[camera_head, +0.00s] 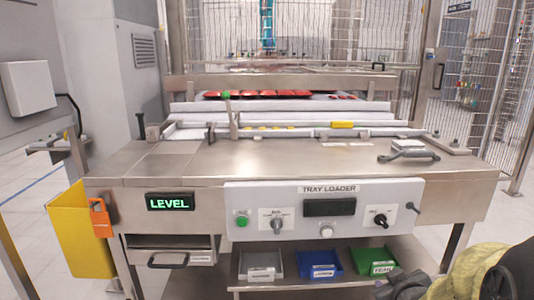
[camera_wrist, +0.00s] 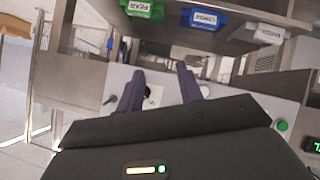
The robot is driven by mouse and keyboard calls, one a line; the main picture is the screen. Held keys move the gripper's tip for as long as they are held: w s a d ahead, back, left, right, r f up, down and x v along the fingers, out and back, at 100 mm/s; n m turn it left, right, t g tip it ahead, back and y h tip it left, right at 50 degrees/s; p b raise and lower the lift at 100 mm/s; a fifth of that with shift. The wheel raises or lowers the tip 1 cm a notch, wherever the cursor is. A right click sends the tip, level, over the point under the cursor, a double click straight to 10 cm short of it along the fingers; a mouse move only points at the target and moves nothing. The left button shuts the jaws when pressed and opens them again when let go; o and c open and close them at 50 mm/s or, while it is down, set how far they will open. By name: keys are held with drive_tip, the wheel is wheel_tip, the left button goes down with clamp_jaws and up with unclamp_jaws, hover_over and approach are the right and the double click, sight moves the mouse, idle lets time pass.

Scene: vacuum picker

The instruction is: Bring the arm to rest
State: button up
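In the wrist view my gripper (camera_wrist: 160,70) has its two dark fingers spread apart. Nothing shows between them but the grey control panel (camera_wrist: 225,90) behind. The wrist view is upside down, and the fingers point towards the panel and the shelf bins. How far they are from the panel I cannot tell. In the head view part of my arm (camera_head: 480,277) shows at the bottom right corner, low in front of the tray loader (camera_head: 335,212). My fingers cannot be made out there.
The steel bench (camera_head: 280,160) carries trays at the back and a small grey device (camera_head: 408,149). A green display (camera_head: 170,202) reads LEVEL. Below are grey (camera_head: 261,265), blue (camera_head: 319,264) and green (camera_head: 373,259) bins.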

drive_tip(key=s+a+m+g+y+p, duration=0.25)
drive_tip(key=s+a+g+p, duration=0.5)
drive_tip(key=s+a, duration=0.45)
wheel_tip(320, 180, up, 37)
drive_tip(key=w+a+g+p, duration=0.1)
drive_tip(key=p, duration=3.5)
drive_tip(key=shift+m+p, duration=0.3)
drive_tip(key=shift+m, duration=0.15)
drive_tip(key=shift+a+f+h, duration=0.1)
drive_tip(key=shift+f+h, duration=0.05)
drive_tip(key=shift+h, duration=0.1)
drive_tip(key=c, duration=0.3)
